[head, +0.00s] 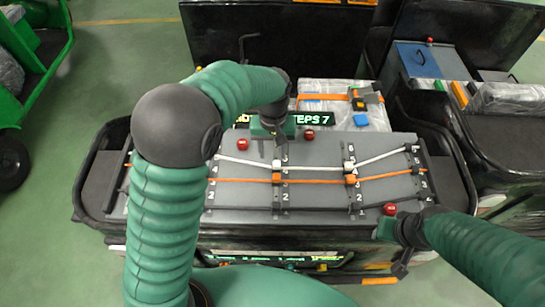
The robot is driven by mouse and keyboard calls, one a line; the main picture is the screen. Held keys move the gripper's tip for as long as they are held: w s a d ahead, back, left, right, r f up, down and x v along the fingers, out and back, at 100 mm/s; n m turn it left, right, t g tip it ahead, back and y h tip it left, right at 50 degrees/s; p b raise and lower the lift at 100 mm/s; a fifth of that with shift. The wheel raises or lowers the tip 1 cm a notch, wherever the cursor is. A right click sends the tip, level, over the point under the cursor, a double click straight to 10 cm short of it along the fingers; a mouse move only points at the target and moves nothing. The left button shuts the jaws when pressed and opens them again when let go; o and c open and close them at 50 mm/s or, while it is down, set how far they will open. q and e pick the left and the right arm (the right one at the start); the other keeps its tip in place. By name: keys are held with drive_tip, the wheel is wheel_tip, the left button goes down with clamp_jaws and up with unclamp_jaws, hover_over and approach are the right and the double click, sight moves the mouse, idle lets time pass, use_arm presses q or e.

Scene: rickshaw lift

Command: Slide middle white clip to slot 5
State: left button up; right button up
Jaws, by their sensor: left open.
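A grey sloped board carries several numbered slot rails crossed by a white cable (315,165), an orange cable (315,181) and a black cable. A small white clip (277,164) sits on the white cable at the second rail from the left, between the higher numbers and the orange clip (277,178). My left gripper (281,157) is open and points down just above this white clip. Whether it touches the clip I cannot tell. My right gripper (400,266) hangs at the board's lower right, away from the cables; its fingers are too dark to read.
Red knobs stand at the board's upper edge (243,144) and lower right (390,208). A lit text display (312,119) lies behind the board. A clear-wrapped box with an orange strap (325,97) is further back. A dark cart (490,120) stands at right.

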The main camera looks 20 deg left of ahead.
sight(277, 162)
use_arm(q)
drive_tip(key=d+f, duration=0.1)
drive_tip(key=f, duration=0.1)
drive_tip(key=d+f, duration=0.1)
drive_tip(key=f, duration=0.1)
drive_tip(key=shift+s+d, duration=0.1)
drive_tip(key=shift+d, duration=0.05)
drive_tip(key=shift+d+f, duration=0.15)
drive_tip(key=shift+f, duration=0.05)
drive_tip(key=shift+a+f, duration=0.1)
drive_tip(key=shift+a, duration=0.6)
drive_tip(key=shift+c, duration=0.3)
drive_tip(key=shift+a, duration=0.25)
drive_tip(key=shift+c, duration=1.1)
drive_tip(key=shift+a, duration=0.1)
drive_tip(key=shift+c, duration=2.5)
drive_tip(key=shift+d, duration=0.35)
clamp_jaws()
drive_tip(key=shift+d, duration=0.3)
drive_tip(key=shift+a, duration=0.35)
use_arm(e)
drive_tip(key=shift+d+r, duration=0.2)
drive_tip(key=shift+d, duration=0.5)
use_arm(q)
drive_tip(key=shift+d, duration=0.2)
use_arm(e)
drive_tip(key=shift+d, duration=0.1)
use_arm(q)
drive_tip(key=shift+a, duration=0.1)
